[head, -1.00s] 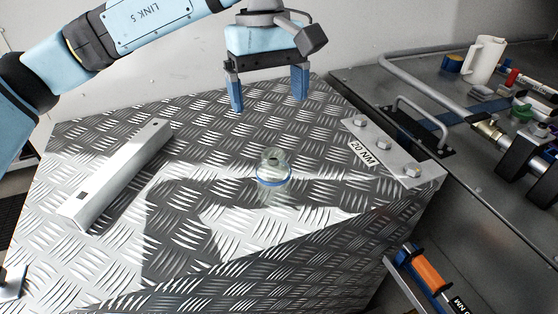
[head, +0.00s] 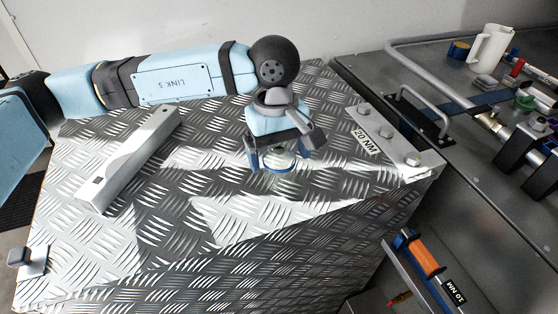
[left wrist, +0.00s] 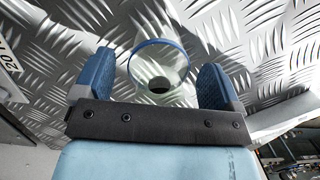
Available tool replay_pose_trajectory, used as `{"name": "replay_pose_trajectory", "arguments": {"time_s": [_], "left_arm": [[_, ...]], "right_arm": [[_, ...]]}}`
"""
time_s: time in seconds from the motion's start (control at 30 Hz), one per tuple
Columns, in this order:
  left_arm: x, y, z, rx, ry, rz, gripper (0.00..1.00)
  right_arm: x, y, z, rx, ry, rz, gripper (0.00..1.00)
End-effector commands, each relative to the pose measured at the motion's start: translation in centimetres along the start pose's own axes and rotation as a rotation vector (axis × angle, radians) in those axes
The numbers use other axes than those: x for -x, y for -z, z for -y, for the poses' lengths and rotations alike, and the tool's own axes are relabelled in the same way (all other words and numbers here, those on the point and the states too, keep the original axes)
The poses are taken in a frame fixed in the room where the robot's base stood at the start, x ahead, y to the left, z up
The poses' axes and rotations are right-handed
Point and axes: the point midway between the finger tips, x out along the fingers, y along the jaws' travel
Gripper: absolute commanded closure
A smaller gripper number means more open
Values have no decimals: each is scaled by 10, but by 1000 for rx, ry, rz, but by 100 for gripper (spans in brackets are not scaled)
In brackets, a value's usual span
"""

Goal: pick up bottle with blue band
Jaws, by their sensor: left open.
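The bottle with the blue band (head: 280,163) is clear and stands on the diamond-plate top, partly hidden by my left gripper in the head view. In the left wrist view the bottle (left wrist: 158,68) shows its blue ring and dark mouth between the fingers. My left gripper (head: 280,165) points down over the bottle, open, with one blue finger on each side of it. It also shows in the left wrist view (left wrist: 158,80), with a gap between each finger and the bottle. My right gripper is not in view.
A long grey metal bar (head: 132,160) lies on the plate left of the bottle. A bracket with bolts and a "20 NM" label (head: 367,142) sits at the right edge. Beyond it, a bench holds a handle (head: 424,115), a white jug (head: 491,46) and fittings. The plate's front is clear.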

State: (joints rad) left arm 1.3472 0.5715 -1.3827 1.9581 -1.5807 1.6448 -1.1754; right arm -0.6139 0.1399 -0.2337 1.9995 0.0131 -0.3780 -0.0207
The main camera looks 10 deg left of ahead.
Motion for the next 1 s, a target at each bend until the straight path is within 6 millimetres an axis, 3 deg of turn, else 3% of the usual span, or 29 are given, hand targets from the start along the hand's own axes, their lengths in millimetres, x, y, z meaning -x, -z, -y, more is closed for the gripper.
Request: {"name": "replay_pose_trajectory", "arguments": {"time_s": [0.2, 0.4, 0.47, 0.77, 1.0], "left_arm": [[-1, 0, 0, 0, -1, 0, 10], [-1, 0, 0, 0, -1, 0, 56], [-1, 0, 0, 0, -1, 0, 65], [1, 0, 0, 0, -1, -1, 65], [22, -3, -1, -1, -4, -3, 65]], "right_arm": [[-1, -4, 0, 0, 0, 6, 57], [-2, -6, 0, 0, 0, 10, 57], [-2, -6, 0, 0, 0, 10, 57], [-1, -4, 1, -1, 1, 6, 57], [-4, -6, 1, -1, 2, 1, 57]]}}
